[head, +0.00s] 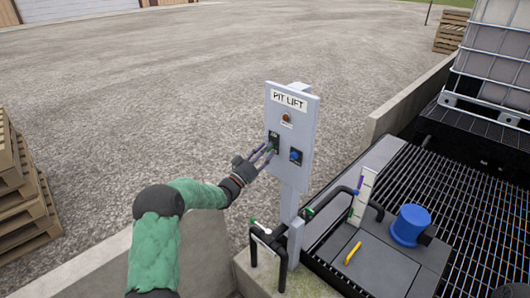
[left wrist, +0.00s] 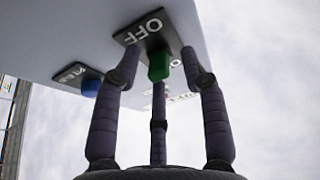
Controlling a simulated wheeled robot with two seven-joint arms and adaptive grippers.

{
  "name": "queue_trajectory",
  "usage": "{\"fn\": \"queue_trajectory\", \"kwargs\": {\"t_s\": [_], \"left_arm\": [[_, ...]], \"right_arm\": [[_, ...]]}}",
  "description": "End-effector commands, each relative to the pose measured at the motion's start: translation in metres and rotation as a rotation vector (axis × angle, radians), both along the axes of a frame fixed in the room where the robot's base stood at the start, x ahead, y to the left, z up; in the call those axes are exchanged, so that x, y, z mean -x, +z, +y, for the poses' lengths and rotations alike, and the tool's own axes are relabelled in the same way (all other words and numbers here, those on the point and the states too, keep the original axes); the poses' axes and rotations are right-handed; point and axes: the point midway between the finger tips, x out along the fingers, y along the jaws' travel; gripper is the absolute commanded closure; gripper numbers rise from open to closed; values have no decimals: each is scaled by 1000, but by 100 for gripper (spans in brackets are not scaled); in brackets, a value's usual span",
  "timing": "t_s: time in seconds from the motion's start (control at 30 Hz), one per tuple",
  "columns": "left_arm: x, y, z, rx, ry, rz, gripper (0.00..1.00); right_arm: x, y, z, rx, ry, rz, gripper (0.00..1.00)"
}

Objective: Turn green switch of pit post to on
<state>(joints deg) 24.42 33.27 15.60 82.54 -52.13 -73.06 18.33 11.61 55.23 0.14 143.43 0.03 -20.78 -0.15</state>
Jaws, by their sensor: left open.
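The pit post is a grey panel on a column (head: 294,205), headed PIT LIFT. Its green switch is a small knob, clear in the left wrist view (left wrist: 159,67), on a black plate (left wrist: 143,32) where OFF can be read and other lettering is partly covered. My left gripper (head: 270,149) is open at the panel's left side, by this switch. In the left wrist view its three fingers are spread around the green knob, with no clear grip on it. The fingers partly hide the switch in the head view. My right gripper is not in view.
A blue switch (head: 296,156) sits right of the gripper, and a red lamp or button (head: 286,117) is above. Black pipes (head: 283,262) with valves stand at the post's foot. A blue cap (head: 409,225) and metal grating (head: 470,200) lie to the right. Open gravel lies behind.

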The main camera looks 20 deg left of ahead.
Motion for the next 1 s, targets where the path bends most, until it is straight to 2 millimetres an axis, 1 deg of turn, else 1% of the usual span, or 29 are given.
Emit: {"fn": "queue_trajectory", "kwargs": {"t_s": [0.07,0.1,0.17,0.2,0.23,0.27,0.5,0.67,0.87,1.0], "left_arm": [[0,0,0,0,0,0,57],[0,0,0,0,0,0,60],[0,0,0,0,0,0,77],[0,0,0,0,0,0,88],[0,0,0,0,0,0,96],[0,0,0,0,0,0,100],[0,0,-1,-1,-2,2,100],[1,3,-1,-10,-2,24,100],[2,9,0,-41,-1,104,100],[3,14,0,-70,-3,183,100]], "right_arm": [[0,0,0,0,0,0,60],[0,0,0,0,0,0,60],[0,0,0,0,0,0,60],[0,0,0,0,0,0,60],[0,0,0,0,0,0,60],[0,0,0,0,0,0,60],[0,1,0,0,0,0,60],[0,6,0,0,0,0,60],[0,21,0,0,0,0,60],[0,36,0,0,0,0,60]]}}
